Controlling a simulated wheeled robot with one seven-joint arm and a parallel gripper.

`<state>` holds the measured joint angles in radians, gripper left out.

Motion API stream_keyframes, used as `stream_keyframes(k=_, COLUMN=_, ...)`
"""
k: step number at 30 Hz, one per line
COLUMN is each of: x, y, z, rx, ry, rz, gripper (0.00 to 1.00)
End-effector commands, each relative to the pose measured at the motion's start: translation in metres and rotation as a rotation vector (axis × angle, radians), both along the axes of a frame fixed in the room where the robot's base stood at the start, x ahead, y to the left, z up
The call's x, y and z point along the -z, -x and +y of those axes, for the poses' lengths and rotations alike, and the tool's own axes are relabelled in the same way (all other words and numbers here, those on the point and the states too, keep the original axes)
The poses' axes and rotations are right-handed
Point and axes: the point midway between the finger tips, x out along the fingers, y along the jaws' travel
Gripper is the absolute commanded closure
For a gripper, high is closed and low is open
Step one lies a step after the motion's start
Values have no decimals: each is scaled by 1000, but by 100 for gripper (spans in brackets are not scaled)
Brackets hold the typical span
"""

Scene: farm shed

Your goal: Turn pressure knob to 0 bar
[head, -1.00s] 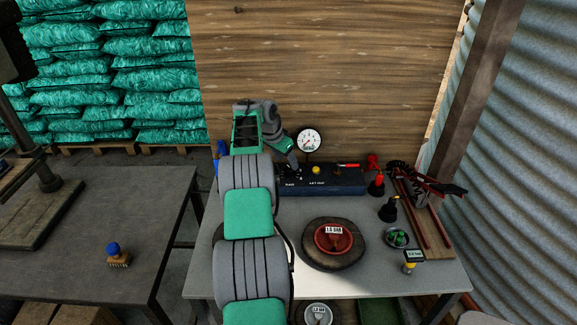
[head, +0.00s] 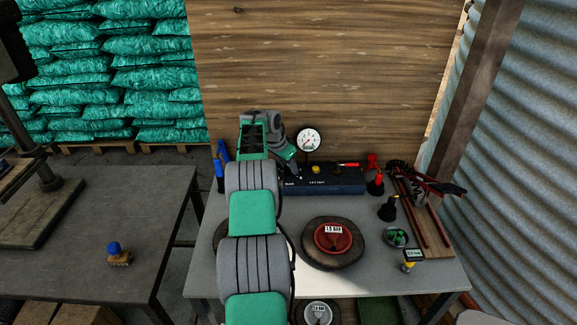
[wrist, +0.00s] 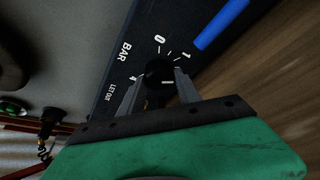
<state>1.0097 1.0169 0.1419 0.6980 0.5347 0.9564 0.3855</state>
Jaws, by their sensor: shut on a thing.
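The pressure knob (wrist: 158,73) is black and round, on a dark control box (head: 335,182) at the back of the workbench. In the wrist view my gripper (wrist: 157,84) is shut on the knob, one finger on each side. White marks on the panel around it include 0, 1 and 4, with the word BAR beside them. A pale pointer line on the knob lies away from the 0, toward the gripper side. In the head view my arm hides the knob. A round white gauge (head: 309,141) stands above the box; its reading is too small to tell.
A blue handle (head: 220,180) stands left of the box.

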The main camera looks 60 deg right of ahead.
Motion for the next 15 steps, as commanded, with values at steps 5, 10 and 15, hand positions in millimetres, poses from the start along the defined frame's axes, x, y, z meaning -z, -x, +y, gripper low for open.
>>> stream_keyframes(k=5, x=0, y=0, z=0, rx=0, ry=0, rz=0, gripper=91)
stream_keyframes(k=10, x=0, y=0, z=0, rx=-1, ry=0, rz=0, gripper=100)
stream_keyframes(k=15, x=1, y=0, z=0, rx=-13, ry=-1, rz=1, gripper=100)
